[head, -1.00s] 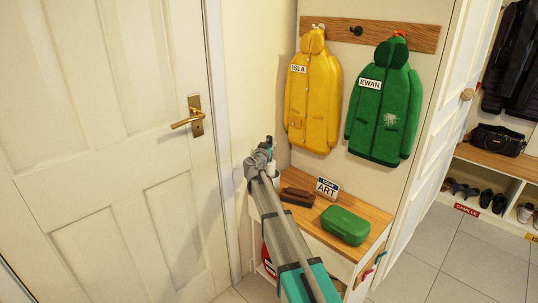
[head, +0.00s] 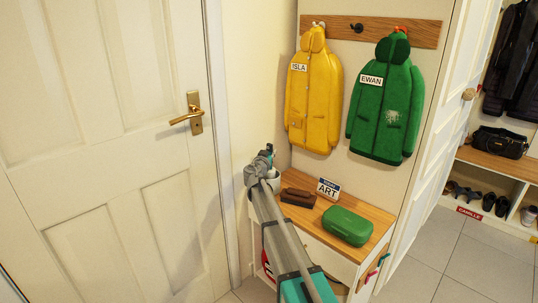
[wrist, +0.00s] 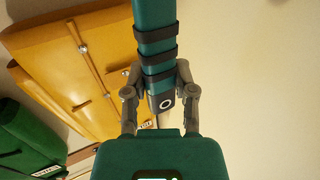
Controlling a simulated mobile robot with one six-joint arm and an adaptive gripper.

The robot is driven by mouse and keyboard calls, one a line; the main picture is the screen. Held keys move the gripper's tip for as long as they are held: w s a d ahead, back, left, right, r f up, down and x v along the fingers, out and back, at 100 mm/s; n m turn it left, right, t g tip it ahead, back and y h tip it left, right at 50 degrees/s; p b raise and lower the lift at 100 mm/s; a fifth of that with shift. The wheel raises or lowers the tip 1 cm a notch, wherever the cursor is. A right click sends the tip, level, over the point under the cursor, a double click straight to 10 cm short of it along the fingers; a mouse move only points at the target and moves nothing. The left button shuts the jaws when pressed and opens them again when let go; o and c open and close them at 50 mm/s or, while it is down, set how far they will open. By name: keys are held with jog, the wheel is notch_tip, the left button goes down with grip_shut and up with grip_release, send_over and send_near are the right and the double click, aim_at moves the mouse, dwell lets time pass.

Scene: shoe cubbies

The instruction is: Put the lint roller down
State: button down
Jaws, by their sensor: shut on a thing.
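My gripper (head: 264,160) is over the left end of the small wooden-topped bench, in front of the pale wall. In the wrist view, my gripper (wrist: 159,72) is shut on the lint roller (wrist: 155,40), a teal bar with black bands and a dark end marked with a white ring. Its far end runs out of the top of that view.
The wooden bench top (head: 372,213) holds a white cup (head: 273,181) partly behind my gripper, a brown block-like item (head: 298,197), an ART sign (head: 328,188) and a green case (head: 348,226). Yellow (head: 313,95) and green (head: 385,105) coats hang above. A white door (head: 100,130) stands left.

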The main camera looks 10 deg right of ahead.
jog(key=shift+f, duration=0.15)
jog(key=shift+c, duration=2.2)
grip_release()
jog(key=shift+s+a+r, duration=0.1)
jog(key=shift+s+r, duration=0.1)
jog(key=v, duration=1.1)
jog(key=shift+s, duration=0.25)
jog(key=shift+a, duration=0.1)
